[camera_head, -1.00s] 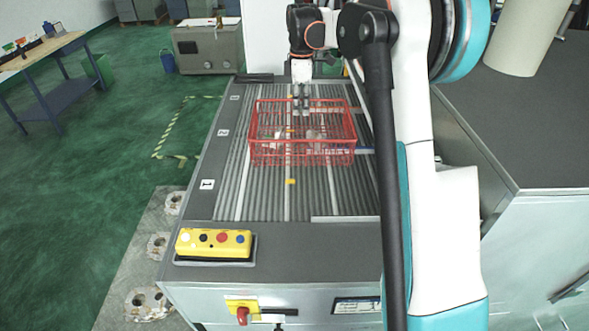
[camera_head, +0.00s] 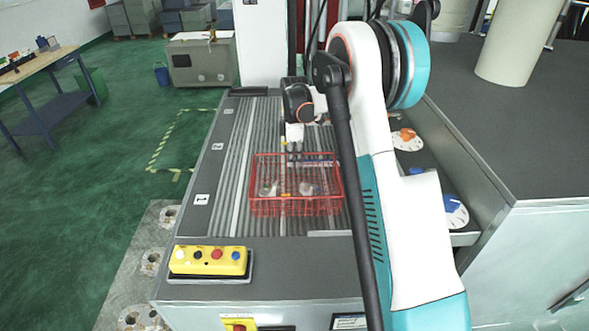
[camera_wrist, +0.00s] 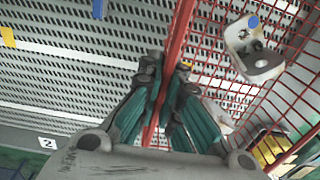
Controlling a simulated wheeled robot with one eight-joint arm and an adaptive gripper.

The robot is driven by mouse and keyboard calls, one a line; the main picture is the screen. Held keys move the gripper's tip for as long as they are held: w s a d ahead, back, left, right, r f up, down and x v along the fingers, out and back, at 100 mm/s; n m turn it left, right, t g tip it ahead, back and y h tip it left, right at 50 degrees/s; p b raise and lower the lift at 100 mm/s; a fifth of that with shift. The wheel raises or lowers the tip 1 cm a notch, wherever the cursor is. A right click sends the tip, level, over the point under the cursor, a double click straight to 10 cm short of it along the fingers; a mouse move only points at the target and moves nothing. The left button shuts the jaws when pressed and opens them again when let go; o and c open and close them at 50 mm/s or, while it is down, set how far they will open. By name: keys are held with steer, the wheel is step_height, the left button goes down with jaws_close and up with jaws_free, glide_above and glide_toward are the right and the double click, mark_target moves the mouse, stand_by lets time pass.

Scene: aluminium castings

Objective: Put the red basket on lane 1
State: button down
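The red basket (camera_head: 297,207), an open wire one, is over the grey ribbed surface (camera_head: 226,205) near its front end, level with the lane 1 label (camera_head: 202,199). I cannot tell whether it rests there or hangs slightly above. It holds pale metal castings (camera_head: 267,189); one with a blue mark (camera_wrist: 254,50) shows in the wrist view. My gripper (camera_head: 294,157) is at the middle of the basket's far wall. In the wrist view its teal-padded fingers (camera_wrist: 165,82) are closed around the red rim (camera_wrist: 181,28); the exact contact is partly hidden.
A yellow button box (camera_head: 208,261) stands on the front ledge. The lane 2 label (camera_head: 219,146) and lane 3 label (camera_head: 229,111) lie farther back. Round discs with orange (camera_head: 407,139) and blue (camera_head: 455,211) parts lie at the right. The ribbed surface behind the basket is clear.

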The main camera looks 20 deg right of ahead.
mark_target(294, 173)
steer(key=shift+f, duration=2.25)
steer(key=c, duration=1.8)
jaws_free()
